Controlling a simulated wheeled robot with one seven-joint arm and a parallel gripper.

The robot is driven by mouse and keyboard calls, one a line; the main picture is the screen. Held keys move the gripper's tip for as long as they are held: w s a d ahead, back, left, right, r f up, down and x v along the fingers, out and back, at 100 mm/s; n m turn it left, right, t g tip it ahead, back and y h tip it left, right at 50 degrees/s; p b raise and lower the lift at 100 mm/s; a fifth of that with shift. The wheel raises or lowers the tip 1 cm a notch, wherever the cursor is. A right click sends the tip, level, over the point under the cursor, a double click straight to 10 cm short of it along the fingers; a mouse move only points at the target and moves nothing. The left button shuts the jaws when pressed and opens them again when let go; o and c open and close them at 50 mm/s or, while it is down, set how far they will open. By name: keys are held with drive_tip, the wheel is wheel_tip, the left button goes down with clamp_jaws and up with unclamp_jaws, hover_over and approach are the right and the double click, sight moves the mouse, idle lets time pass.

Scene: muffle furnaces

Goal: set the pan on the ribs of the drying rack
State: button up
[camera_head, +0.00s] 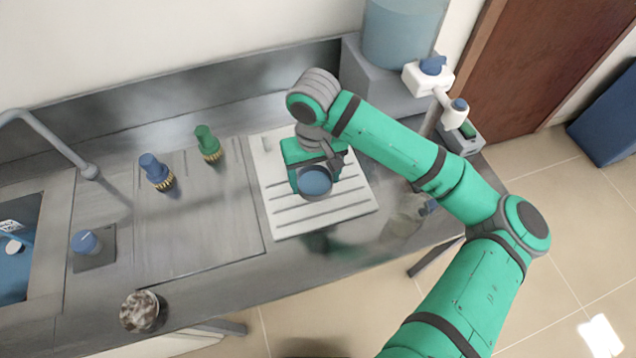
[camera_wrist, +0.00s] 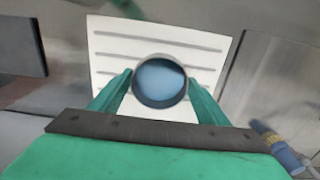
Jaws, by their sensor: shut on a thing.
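The pan (camera_head: 315,182) is a small round dish, grey outside with a blue inside. My gripper (camera_wrist: 160,86) is shut on the pan, with one green finger on each side of it in the wrist view, where the pan (camera_wrist: 160,80) faces the camera. The drying rack (camera_head: 349,207) is a white board with dark parallel ribs on the counter. The pan is over the rack in both views, and the rack (camera_wrist: 112,68) shows behind it in the wrist view. I cannot tell whether the pan touches the ribs. My arm hides the rack's upper right part.
A blue item on a grey pad (camera_head: 95,254), a mottled round pot (camera_head: 140,311) and a sink (camera_head: 18,250) are further left. A large water container (camera_head: 400,35) stands behind.

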sight(318, 183)
drive_tip(key=shift+w+d+f, duration=0.15)
drive_tip(key=shift+f, duration=0.15)
drive_tip(key=f, duration=0.3)
drive_tip(key=shift+w+d, duration=0.2)
drive_tip(key=shift+w, duration=0.05)
drive_tip(key=shift+f, duration=0.35)
drive_tip(key=shift+f, duration=0.15)
drive_tip(key=o, duration=1.7)
drive_tip(key=shift+a, duration=0.1)
wheel_tip(318, 183, up, 12)
drive_tip(key=shift+r, duration=0.2)
